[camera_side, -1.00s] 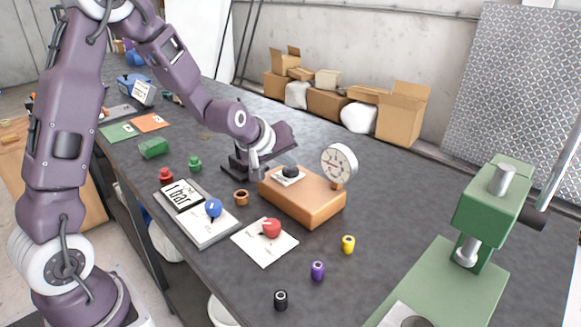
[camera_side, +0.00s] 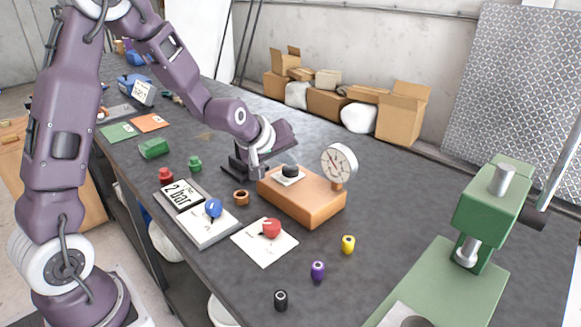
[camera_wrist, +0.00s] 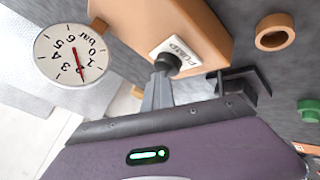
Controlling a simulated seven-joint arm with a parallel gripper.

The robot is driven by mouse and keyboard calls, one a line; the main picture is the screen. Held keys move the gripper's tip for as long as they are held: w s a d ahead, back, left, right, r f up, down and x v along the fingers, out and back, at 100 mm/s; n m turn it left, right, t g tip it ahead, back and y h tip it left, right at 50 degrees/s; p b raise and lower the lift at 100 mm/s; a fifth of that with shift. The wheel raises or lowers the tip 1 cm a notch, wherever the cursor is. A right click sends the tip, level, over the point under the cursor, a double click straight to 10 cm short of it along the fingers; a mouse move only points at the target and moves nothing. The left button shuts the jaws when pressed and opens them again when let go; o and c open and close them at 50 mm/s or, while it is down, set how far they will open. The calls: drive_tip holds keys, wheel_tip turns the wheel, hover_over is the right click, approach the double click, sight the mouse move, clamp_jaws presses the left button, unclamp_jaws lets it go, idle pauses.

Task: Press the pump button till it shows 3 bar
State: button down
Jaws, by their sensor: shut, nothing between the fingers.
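The pump is an orange block (camera_side: 308,196) with a black round button (camera_side: 291,171) on a white plate marked PUMP. In the wrist view the button (camera_wrist: 168,63) lies at the tips of my shut, empty gripper (camera_wrist: 161,76); whether they touch is hard to tell. A round white gauge (camera_side: 338,165) stands on the block. In the wrist view the gauge (camera_wrist: 62,55) has its red needle at about 2 bar.
A red knob on a white plate (camera_side: 262,246) sits in front of the block. A brown ring (camera_side: 241,197) and a black bracket (camera_side: 238,166) are close by. Small yellow, purple and black cylinders stand nearer the front. A green press (camera_side: 480,220) is at the right.

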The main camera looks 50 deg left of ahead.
sight(288, 170)
drive_tip(key=shift+r, duration=0.75)
drive_tip(key=shift+r, duration=2.5)
drive_tip(key=s+d+r+m+g+h, duration=0.1)
drive_tip(key=s+d+r+m, duration=0.15)
drive_tip(key=s, duration=0.45)
drive_tip(key=s+d+r+m, duration=0.2)
drive_tip(key=s+d+m, duration=0.1)
drive_tip(key=s, duration=0.3)
drive_tip(key=s+d+r+m+g+h, duration=0.1)
drive_tip(key=s+d+r+m, duration=0.15)
drive_tip(key=s, duration=0.45)
drive_tip(key=s+f+m+g, duration=0.1)
drive_tip(key=s+f+m, duration=0.2)
drive_tip(key=s, duration=0.9)
drive_tip(key=shift+s+d, duration=0.3)
drive_tip(key=shift+d, duration=0.15)
